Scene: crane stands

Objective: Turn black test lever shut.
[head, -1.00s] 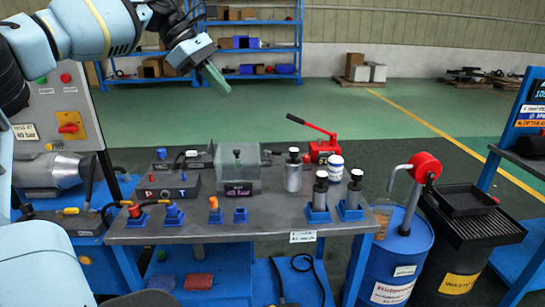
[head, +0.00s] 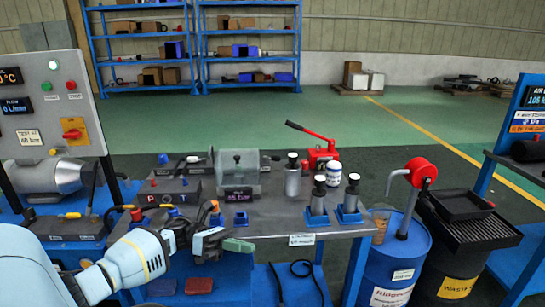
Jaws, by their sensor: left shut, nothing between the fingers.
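A thin upright black lever (head: 93,187) stands at the left, above a dark block with a yellow handle (head: 70,215); it looks like the test lever, though I cannot be sure. My left gripper (head: 240,246) is shut and empty, its greenish fingers pointing right at the front edge of the grey bench (head: 270,218). It is well to the right of the black lever and apart from it. My left forearm crosses the lower left and hides part of the bench front. My right gripper is not in view.
A panel (head: 48,105) with a red switch stands behind the lever. A block marked P and T (head: 168,192), a clear-covered box (head: 237,175) and metal cylinders (head: 318,200) stand on the bench.

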